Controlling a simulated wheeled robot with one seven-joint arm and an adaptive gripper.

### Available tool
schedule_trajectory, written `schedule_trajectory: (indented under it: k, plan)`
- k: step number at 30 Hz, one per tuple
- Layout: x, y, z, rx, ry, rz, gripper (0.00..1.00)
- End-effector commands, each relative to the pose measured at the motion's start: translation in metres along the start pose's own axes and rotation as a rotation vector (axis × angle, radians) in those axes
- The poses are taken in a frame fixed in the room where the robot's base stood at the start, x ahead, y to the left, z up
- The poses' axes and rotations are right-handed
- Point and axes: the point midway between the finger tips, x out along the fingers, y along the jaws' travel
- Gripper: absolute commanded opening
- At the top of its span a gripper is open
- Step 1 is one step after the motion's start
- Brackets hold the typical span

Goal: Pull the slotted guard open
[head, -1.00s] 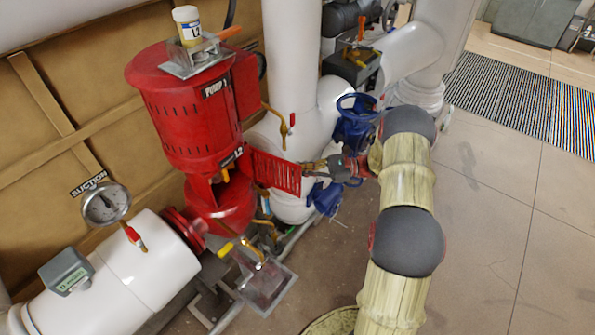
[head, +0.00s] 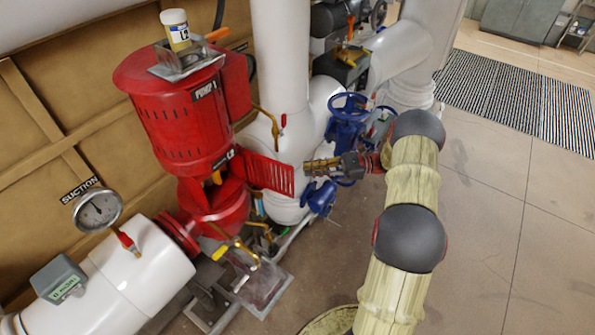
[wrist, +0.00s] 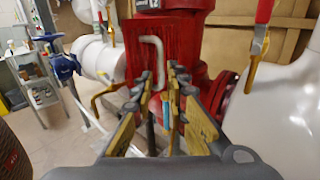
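The slotted guard (head: 268,173) is a flat red plate with a row of slots. In the head view it stands out to the right from the neck of the red pump (head: 185,115). In the wrist view the red guard (wrist: 133,48) faces me, with a bent grey handle (wrist: 153,60) on it. My gripper (head: 308,166) is just right of the guard's free edge in the head view. I see no clear contact.
A blue valve (head: 348,120) and white pipes stand close behind my gripper. A gauge (head: 98,208) and white suction pipe (head: 110,285) are at lower left. A yellow-labelled jar (head: 176,28) sits on the pump. The floor at right is clear up to a striped mat (head: 510,95).

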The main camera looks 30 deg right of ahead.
Motion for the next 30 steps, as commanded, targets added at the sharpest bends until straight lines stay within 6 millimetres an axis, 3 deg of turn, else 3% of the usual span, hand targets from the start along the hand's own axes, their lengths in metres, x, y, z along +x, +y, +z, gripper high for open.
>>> schedule_trajectory:
  k: [3,10,30]
  plan:
    - [-0.022,-0.001,0.000,-0.002,0.000,-0.001,0.15]
    - [-0.045,0.000,0.000,0.000,0.000,0.001,0.15]
    - [-0.048,0.000,0.000,-0.008,0.000,0.001,0.15]
